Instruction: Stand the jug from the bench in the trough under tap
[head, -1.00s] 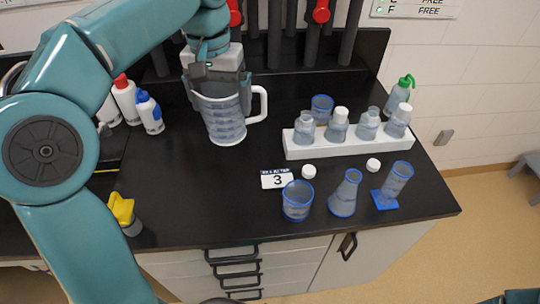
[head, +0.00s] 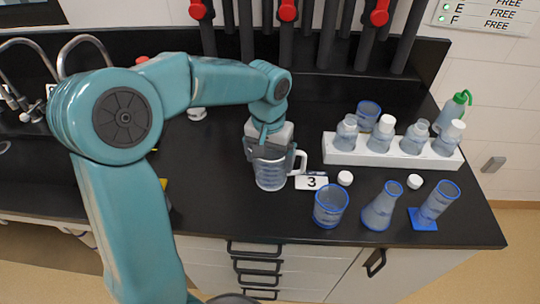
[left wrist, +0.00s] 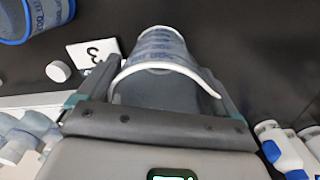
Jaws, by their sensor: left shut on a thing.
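The clear graduated jug (head: 270,176) with a white handle on its right is upright over the black bench, left of the label 3. My left gripper (head: 268,152) is above it, shut on its upper part. In the left wrist view the jug (left wrist: 160,48) lies between the two fingers, its white rim toward the palm. I cannot tell whether its base touches the bench. Curved metal taps (head: 82,42) stand at the far left, partly behind my left arm. No trough can be made out clearly. My right gripper is not in view.
A white rack (head: 390,154) with several bottles stands right of the jug. A blue-rimmed beaker (head: 330,204), a flask (head: 382,208) and a cylinder (head: 433,205) stand along the front. Dark pipes with red knobs (head: 288,10) rise at the back.

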